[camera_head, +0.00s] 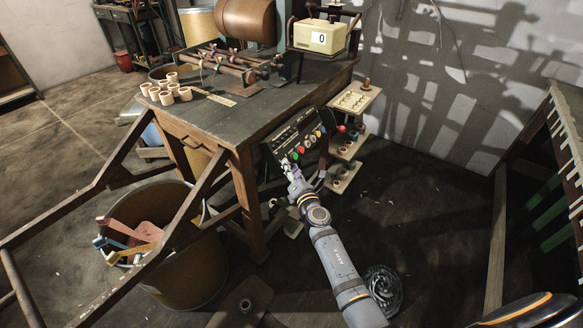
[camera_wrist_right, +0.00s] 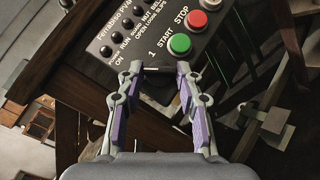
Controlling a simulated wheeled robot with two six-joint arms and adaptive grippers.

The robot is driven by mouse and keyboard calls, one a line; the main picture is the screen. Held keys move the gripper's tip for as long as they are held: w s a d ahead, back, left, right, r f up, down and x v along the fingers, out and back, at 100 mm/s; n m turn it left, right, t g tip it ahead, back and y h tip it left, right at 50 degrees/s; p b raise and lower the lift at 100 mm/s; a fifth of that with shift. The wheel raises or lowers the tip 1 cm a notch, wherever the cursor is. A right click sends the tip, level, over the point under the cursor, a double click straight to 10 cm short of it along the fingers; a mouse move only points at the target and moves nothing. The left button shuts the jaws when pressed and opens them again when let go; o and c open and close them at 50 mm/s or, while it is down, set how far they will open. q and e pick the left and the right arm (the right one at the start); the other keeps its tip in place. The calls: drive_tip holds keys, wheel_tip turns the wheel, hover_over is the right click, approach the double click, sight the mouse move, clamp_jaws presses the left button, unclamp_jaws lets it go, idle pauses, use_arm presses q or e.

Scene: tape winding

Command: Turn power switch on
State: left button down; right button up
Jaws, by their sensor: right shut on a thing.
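The dark control panel (camera_head: 283,140) is at the right end of the workbench. In the right wrist view the panel (camera_wrist_right: 140,14) shows a green START button (camera_wrist_right: 180,44), a red STOP button (camera_wrist_right: 196,19) and a row of small black switches (camera_wrist_right: 115,36) with ON and RUN labels. My right gripper (camera_head: 290,166) is at the panel's lower edge. In the wrist view its fingertips (camera_wrist_right: 160,70) are apart, on either side of a dark part at that edge, shut on it. I cannot tell if this part is the power switch. My left gripper is not in view.
The workbench (camera_head: 255,110) carries several small cups (camera_head: 167,90) and a counter box (camera_head: 320,36) reading 0. A shelf stand (camera_head: 350,140) is close right of the panel. A bin (camera_head: 185,270) stands at lower left. The floor right of my arm is largely open.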

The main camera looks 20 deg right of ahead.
use_arm(q)
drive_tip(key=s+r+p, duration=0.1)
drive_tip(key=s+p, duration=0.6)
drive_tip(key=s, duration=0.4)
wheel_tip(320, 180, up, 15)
drive_tip(key=p, duration=1.4)
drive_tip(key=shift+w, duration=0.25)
use_arm(e)
drive_tip(key=shift+w+a+r+m+g+h, duration=0.1)
drive_tip(key=shift+r+m+g+h, duration=0.3)
drive_tip(key=shift+m+g, duration=1.4)
drive_tip(key=shift+w+a+r+m+g+h, duration=0.15)
drive_tip(key=shift+m+g+h, duration=0.45)
drive_tip(key=shift+m+g, duration=1.15)
drive_tip(key=shift+w+a+r+m+g+h, duration=0.1)
drive_tip(key=shift+r+m+g+h, duration=0.6)
drive_tip(key=shift+m, duration=1.85)
use_arm(q)
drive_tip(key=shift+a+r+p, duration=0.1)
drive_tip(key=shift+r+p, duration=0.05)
drive_tip(key=shift+p, duration=0.15)
use_arm(e)
drive_tip(key=shift+f+g, duration=0.45)
drive_tip(key=o, duration=1.1)
drive_tip(key=shift+o, duration=0.2)
drive_tip(key=shift+d, duration=0.1)
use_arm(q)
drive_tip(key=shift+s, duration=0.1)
